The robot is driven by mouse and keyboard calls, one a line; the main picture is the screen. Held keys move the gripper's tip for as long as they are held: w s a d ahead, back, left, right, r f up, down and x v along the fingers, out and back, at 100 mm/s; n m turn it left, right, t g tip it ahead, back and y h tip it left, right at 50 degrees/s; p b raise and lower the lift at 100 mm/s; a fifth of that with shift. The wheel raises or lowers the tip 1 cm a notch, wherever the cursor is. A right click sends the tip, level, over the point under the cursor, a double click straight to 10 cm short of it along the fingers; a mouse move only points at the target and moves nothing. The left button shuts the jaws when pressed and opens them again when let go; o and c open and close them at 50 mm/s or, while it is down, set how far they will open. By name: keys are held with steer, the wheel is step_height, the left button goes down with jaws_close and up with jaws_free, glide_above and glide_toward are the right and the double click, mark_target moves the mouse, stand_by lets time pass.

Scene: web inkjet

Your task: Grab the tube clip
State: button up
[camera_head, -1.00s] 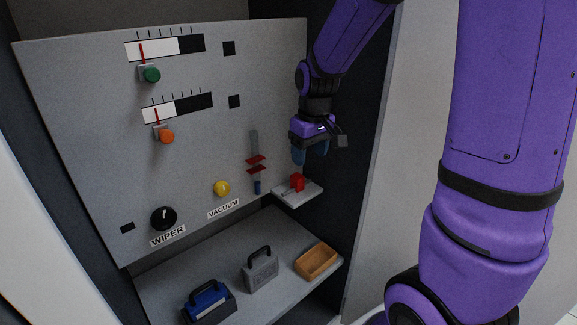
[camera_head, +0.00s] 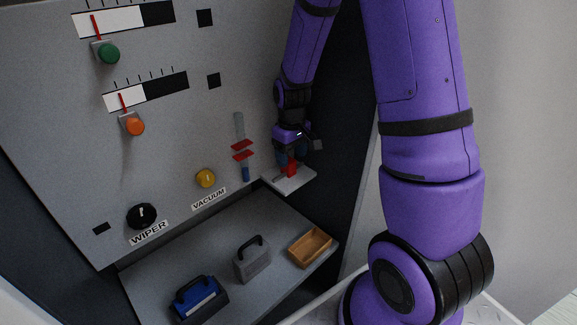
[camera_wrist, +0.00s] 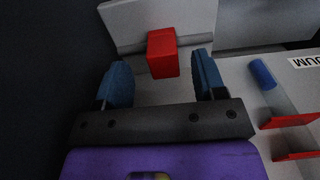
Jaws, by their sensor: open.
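The tube clip looks to be the small red block (camera_head: 291,169) on the small grey shelf (camera_head: 298,183) at the panel's right side. In the wrist view the red block (camera_wrist: 163,54) lies between and just beyond the blue fingertips, with a gap on both sides. My gripper (camera_head: 291,158) is directly above the shelf, fingers pointing down around the block. It is open and empty in the wrist view (camera_wrist: 160,72). In the head view the fingers partly hide the block.
A clear tube with red marks (camera_head: 242,150) and a blue end is on the panel left of my gripper. A yellow knob (camera_head: 205,178) and a black wiper knob (camera_head: 141,215) are farther left. A wooden tray (camera_head: 327,247), grey handled block (camera_head: 252,262) and blue handled block (camera_head: 196,298) stand on the lower shelf.

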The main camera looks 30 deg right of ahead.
mark_target(290, 160)
steer(key=shift+a+f, duration=0.15)
steer(key=shift+f, duration=2.2)
steer(key=shift+c, duration=0.2)
steer(key=c, duration=1)
